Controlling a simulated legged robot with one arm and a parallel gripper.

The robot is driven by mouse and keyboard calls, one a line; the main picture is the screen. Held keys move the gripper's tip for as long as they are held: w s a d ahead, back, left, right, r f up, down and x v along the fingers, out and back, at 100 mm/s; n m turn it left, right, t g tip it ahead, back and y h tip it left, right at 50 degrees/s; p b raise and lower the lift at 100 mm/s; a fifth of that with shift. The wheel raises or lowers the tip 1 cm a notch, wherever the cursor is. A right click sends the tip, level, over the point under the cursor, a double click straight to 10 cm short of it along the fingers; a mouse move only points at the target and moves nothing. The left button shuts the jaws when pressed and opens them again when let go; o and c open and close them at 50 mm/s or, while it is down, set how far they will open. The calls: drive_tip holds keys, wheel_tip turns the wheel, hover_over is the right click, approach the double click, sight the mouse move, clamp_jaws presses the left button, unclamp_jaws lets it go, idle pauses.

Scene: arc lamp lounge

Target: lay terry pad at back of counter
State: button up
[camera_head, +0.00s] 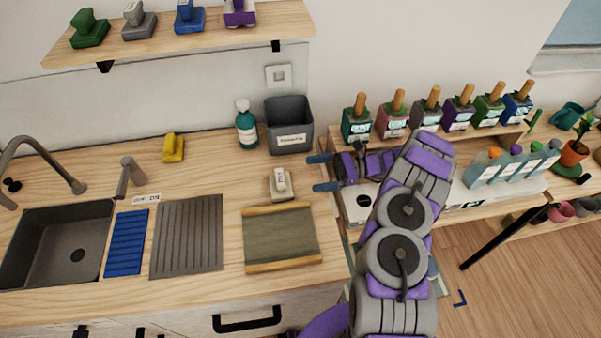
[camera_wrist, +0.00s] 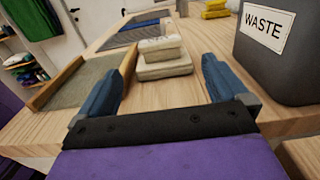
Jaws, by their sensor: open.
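A pale beige pad (camera_head: 281,185), which looks like the terry pad, lies on the wooden counter (camera_head: 222,168) between the dark bin and the green-grey board. In the wrist view the pad (camera_wrist: 165,66) looks like two stacked pale layers. A small white labelled piece shows on it in the head view. My gripper (camera_head: 322,173) is at the counter's right end, right of the pad. Its blue fingers are apart with nothing between them. In the wrist view the gripper (camera_wrist: 160,72) faces the pad, which is ahead of the fingertips and not touched.
A dark grey bin (camera_head: 289,125) and a green bottle (camera_head: 246,125) stand at the back. A yellow item (camera_head: 173,148) lies further left. The wood-edged board (camera_head: 281,238) is in front, with a ribbed mat (camera_head: 187,236) and sink (camera_head: 60,245) leftward. The counter left of the bottle has clear room.

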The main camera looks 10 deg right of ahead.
drive_tip(key=shift+d, duration=0.7)
drive_tip(key=shift+a+r, duration=0.1)
drive_tip(key=shift+a, duration=0.2)
drive_tip(key=s+a+r+n+g+h, duration=0.3)
drive_tip(key=s+a+r+n+h, duration=0.15)
drive_tip(key=s+a+r, duration=0.35)
drive_tip(key=s+a+r+n+g+h, duration=0.3)
drive_tip(key=s+a+r+n, duration=0.3)
drive_tip(key=r, duration=0.4)
drive_tip(key=s+d+r+n+t+h, duration=0.1)
drive_tip(key=s+d+h, duration=0.4)
drive_tip(key=s, duration=0.7)
drive_tip(key=s+d+r+n+t+h, duration=0.1)
drive_tip(key=s+d+n+t+h, duration=0.2)
drive_tip(key=s, duration=0.9)
drive_tip(key=d+n+h, duration=0.2)
drive_tip(key=d+n, duration=0.1)
drive_tip(key=shift+d+r, duration=0.2)
drive_tip(key=shift+d, duration=0.15)
drive_tip(key=shift+w+n+h, duration=0.1)
drive_tip(key=shift+n+h, duration=0.15)
